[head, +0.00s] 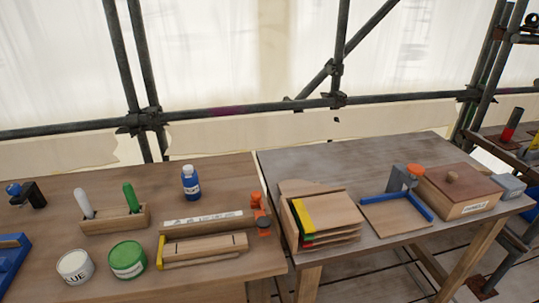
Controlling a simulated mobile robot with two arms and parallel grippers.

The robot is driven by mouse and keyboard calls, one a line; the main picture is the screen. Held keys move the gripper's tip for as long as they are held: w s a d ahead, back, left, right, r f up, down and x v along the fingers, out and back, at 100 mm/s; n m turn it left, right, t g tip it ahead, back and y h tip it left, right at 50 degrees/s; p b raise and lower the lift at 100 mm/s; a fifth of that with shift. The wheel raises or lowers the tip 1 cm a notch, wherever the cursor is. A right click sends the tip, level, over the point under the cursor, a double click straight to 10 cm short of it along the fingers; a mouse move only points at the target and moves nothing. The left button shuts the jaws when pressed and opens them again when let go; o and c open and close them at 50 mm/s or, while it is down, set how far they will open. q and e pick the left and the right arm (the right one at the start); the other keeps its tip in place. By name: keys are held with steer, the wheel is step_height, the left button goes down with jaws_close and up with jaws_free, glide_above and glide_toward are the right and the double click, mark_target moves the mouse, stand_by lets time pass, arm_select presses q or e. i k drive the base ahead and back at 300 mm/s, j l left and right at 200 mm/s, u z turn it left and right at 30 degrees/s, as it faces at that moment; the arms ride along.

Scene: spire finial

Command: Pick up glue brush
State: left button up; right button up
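Two handled tools stand in a wooden holder (115,221) at the left of the left workbench. One has a white handle (84,203) and leans left; the other has a green handle (131,197). Their lower ends are hidden in the holder, so I cannot tell which is the glue brush. A white can (75,267) with lettering that reads "LUE" stands in front of the holder. A green can (128,260) stands to its right. Neither of my grippers is in view.
A blue bottle (191,183) stands behind a labelled wooden bar (205,223). A blue tray (10,262) is at the left edge. The right bench holds stacked boards (325,217), a blue-edged frame (396,213) and a lidded box (458,192). Scaffold poles stand behind.

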mark_target(83, 203)
steer(key=u, duration=1.4)
